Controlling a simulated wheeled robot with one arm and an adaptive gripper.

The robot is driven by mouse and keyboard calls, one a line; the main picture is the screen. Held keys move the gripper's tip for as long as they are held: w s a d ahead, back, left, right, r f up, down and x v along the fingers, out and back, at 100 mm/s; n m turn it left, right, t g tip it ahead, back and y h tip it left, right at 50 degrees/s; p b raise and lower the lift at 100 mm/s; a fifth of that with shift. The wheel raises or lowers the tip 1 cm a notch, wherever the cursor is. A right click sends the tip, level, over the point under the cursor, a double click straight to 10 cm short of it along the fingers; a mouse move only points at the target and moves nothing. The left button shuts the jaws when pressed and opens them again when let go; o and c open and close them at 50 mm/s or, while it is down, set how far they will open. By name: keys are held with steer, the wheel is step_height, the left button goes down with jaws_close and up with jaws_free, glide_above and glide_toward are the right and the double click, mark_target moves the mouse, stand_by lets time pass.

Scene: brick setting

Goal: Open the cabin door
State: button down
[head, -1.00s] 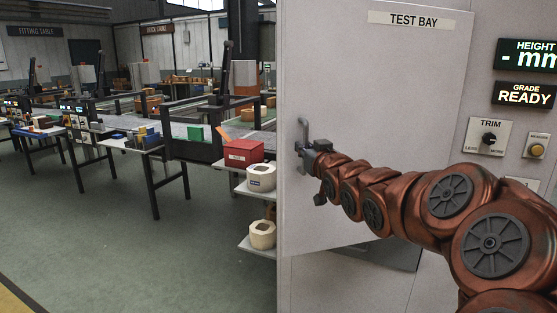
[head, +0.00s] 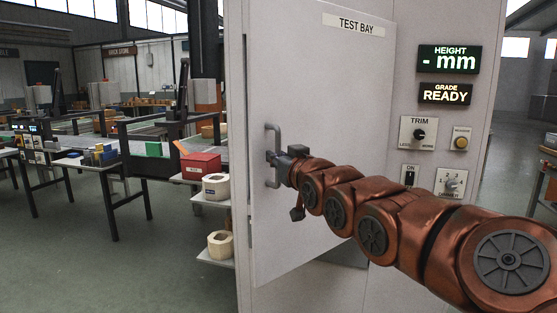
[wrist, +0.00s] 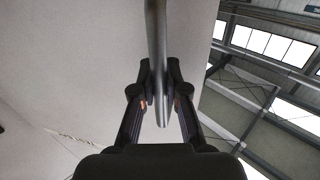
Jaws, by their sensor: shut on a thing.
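In the wrist view my gripper's two fingers (wrist: 160,95) close on either side of the handle bar (wrist: 157,35), with the door's pale face (wrist: 80,60) behind.
Right of the door, a control panel holds a "HEIGHT" display (head: 460,59), a trim knob (head: 419,134) and switches. Open green floor (head: 150,265) lies at the front left.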

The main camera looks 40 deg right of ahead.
mark_target(270, 111)
steer(key=shift+r, duration=0.15)
steer(key=c, duration=1.2)
jaws_free()
steer(key=shift+a+r, duration=0.1)
steer(key=shift+r, duration=4.8)
